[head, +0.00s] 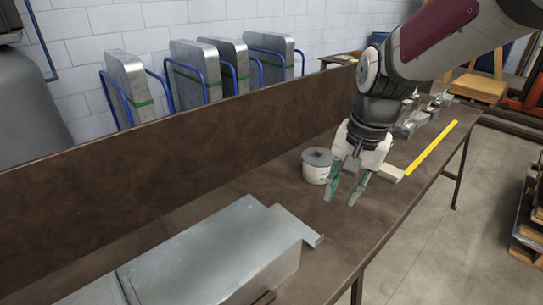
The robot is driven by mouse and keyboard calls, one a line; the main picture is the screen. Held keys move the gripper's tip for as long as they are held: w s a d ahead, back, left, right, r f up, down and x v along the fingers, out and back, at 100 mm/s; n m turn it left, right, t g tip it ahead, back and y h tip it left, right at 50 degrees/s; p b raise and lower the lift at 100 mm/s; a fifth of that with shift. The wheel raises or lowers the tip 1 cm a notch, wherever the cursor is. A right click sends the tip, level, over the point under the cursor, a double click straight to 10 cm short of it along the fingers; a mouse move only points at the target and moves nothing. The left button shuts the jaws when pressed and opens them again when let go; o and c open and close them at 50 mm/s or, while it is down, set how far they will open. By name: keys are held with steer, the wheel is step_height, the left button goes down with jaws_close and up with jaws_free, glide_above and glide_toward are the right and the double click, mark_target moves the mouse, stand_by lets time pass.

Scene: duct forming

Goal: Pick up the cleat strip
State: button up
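A narrow grey sheet-metal piece (312,239) with a bent end sticks out beside the large metal duct box at the lower middle of the head view; it looks like the cleat strip, but I cannot be sure. Its far side runs along the box, and I cannot tell whether they touch. My gripper (345,192) points down over the bench, up and to the right of this piece. Its two green-tipped fingers are apart, with nothing seen between them.
The brown bench (345,235) has a tall back board (200,135). A grey-topped can (317,166) stands just left of my gripper. A pale block (391,173) and a yellow strip (432,148) lie to the right. The large metal duct box (215,255) fills the near end.

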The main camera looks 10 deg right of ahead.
steer(key=w+f+m+g, duration=0.1)
steer(key=w+f+m, duration=0.3)
steer(key=w+f, duration=0.45)
glide_toward(319, 236)
steer(key=s+a, duration=0.1)
steer(key=s, duration=0.1)
steer(key=shift+h, duration=0.4)
steer(key=shift+s+a+f+b, duration=0.1)
steer(key=shift+a+f+b, duration=0.1)
steer(key=shift+f, duration=1.5)
steer(key=shift+s+a+f+b, duration=0.1)
steer(key=shift+a+f+b, duration=0.1)
steer(key=shift+f, duration=1.5)
jaws_close()
